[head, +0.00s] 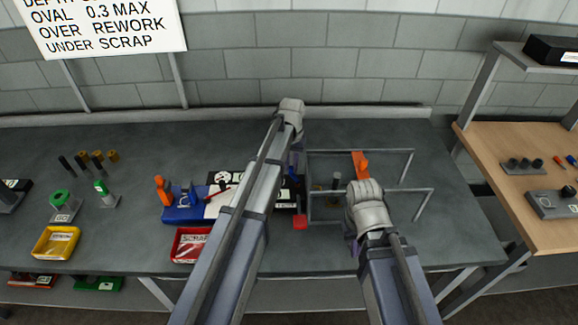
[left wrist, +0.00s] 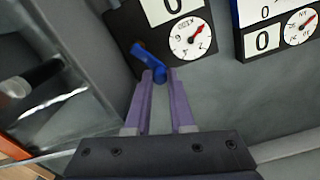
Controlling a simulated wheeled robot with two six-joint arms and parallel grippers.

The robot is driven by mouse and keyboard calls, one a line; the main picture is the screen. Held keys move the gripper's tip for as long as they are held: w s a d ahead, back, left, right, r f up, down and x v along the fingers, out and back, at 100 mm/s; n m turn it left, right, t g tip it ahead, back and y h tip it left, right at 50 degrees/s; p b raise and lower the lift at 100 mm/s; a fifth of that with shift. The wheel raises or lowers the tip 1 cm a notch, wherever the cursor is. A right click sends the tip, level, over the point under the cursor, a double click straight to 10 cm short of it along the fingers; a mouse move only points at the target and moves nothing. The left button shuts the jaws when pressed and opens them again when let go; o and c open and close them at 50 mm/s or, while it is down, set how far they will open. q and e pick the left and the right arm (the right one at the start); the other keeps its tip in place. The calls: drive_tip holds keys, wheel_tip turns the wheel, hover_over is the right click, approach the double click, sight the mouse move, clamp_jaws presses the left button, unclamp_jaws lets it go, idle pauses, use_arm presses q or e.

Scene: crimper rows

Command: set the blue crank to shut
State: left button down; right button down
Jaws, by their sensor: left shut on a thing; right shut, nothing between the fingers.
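The blue crank (left wrist: 147,57) is in the left wrist view, on a dark panel (left wrist: 122,28) beside a white round dial (left wrist: 190,38) with a red pointer. My left gripper (left wrist: 160,76) has its purple fingers closed on the crank's handle end. In the head view my left gripper (head: 297,168) is mostly hidden by its own arm, and the crank is hard to make out. My right gripper (head: 354,246) is shut and empty, low at the front of the bench, its fingers partly hidden by its wrist.
A blue fixture (head: 185,213), a red scrap bin (head: 190,244) and a yellow bin (head: 56,242) lie left. A second dial panel (left wrist: 282,30) is beside the first.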

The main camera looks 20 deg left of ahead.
use_arm(q)
drive_tip(key=m, duration=0.1)
drive_tip(key=d+m, duration=0.1)
drive_tip(key=m, duration=0.1)
drive_tip(key=w+m, duration=0.1)
drive_tip(key=m, duration=0.1)
drive_tip(key=shift+d, duration=0.35)
drive_tip(key=shift+m, duration=0.4)
drive_tip(key=c, duration=0.8)
unclamp_jaws()
drive_tip(key=shift+o, duration=0.2)
